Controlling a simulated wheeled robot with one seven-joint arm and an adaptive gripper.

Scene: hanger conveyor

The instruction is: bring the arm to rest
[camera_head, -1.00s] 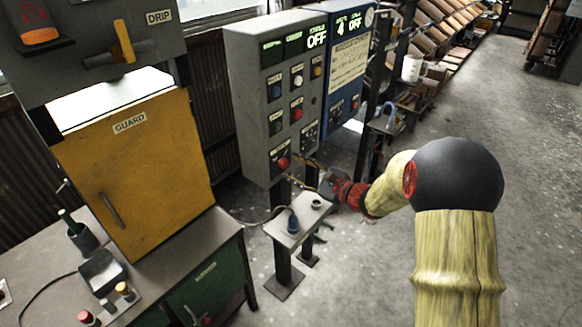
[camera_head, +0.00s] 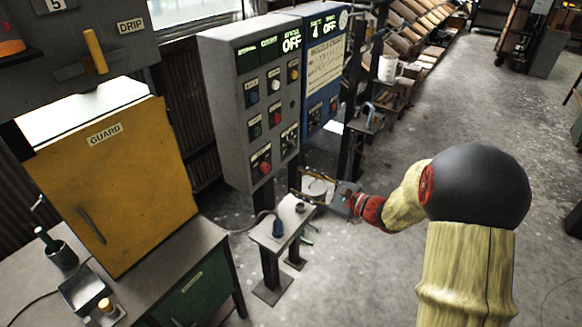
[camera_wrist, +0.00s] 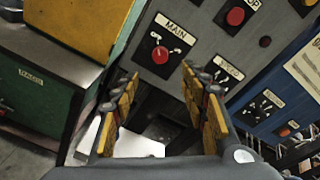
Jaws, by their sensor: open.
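My gripper (camera_head: 298,182) is open, with nothing between its fingers. In the head view it is at the end of my outstretched arm, right of the grey control panel's lower part and just above a small stand. In the wrist view its two yellow-padded fingers (camera_wrist: 162,88) are spread apart and point toward the grey panel (camera_wrist: 190,55). The red MAIN switch (camera_wrist: 160,55) shows beyond and between the fingertips, apart from them. The same red switch (camera_head: 264,167) shows low on the panel in the head view.
The small stand (camera_head: 283,222) holds a blue-handled thing. A blue panel (camera_head: 325,70) adjoins the grey one. The yellow GUARD box (camera_head: 115,190) stands on a bench with a green cabinet (camera_head: 195,297) at left. Shelves stand behind. Open floor (camera_head: 370,265) lies around my arm.

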